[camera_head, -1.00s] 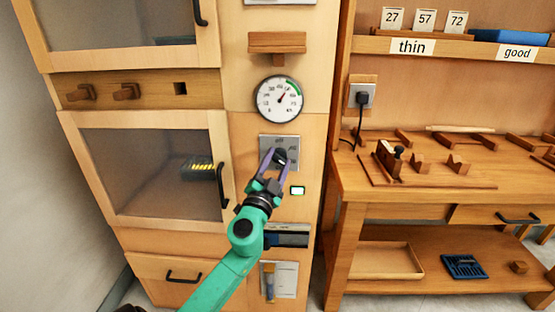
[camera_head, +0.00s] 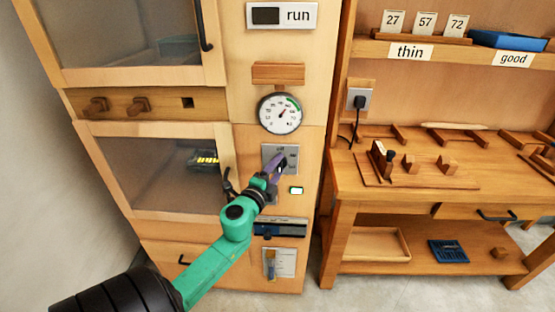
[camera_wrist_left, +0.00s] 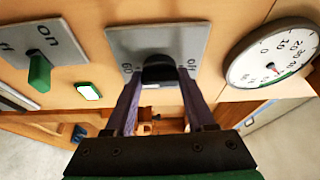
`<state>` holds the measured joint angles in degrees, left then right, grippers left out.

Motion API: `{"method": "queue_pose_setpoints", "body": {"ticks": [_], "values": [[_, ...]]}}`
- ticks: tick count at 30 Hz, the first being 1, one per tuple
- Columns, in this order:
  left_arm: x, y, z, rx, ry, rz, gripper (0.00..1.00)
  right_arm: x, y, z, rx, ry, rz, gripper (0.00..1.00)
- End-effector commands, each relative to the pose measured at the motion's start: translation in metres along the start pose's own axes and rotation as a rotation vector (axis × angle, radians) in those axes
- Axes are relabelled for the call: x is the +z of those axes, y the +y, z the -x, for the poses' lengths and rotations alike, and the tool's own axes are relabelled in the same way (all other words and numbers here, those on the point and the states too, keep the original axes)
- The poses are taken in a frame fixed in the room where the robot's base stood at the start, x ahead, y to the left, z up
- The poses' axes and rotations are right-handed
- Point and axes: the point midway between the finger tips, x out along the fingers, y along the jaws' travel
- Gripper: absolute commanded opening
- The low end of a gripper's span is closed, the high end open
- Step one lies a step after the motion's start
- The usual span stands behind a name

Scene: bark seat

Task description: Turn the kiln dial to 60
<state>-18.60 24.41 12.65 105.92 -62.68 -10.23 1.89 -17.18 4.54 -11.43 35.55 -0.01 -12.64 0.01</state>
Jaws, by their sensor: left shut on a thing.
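The kiln dial is a black knob on a grey plate (camera_head: 292,151) in the front of the wooden kiln cabinet. My left gripper (camera_head: 279,164) covers most of it in the head view. In the left wrist view the black knob (camera_wrist_left: 160,72) sits between the two purple fingers of my left gripper (camera_wrist_left: 158,90), which is shut on it. The plate (camera_wrist_left: 135,38) carries printed marks; one at the lower left looks like 60. The knob's exact pointing is hard to tell. A round white gauge (camera_head: 280,114) with a green arc is above the dial. My right gripper is not in view.
A small green-lit indicator (camera_head: 296,190) is right below the dial. A green toggle (camera_wrist_left: 39,72) on an on/off plate is beside it. A kiln door handle (camera_head: 228,182) is close left of my gripper. A workbench (camera_head: 420,190) stands at the right.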

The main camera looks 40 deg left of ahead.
Motion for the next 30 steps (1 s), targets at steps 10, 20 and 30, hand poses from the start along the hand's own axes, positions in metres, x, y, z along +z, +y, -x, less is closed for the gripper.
{"method": "queue_pose_setpoints", "body": {"ticks": [10,20,30], "values": [[-0.0001,0.0011,0.0001,0.027,0.000,-0.059,0.00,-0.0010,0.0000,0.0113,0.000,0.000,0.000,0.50],[0.0000,0.0017,0.0001,0.027,-0.001,-0.061,0.59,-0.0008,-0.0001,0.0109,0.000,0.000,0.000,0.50],[0.0000,0.0005,0.0000,0.025,-0.001,-0.059,0.85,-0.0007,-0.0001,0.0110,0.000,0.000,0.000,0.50]]}}
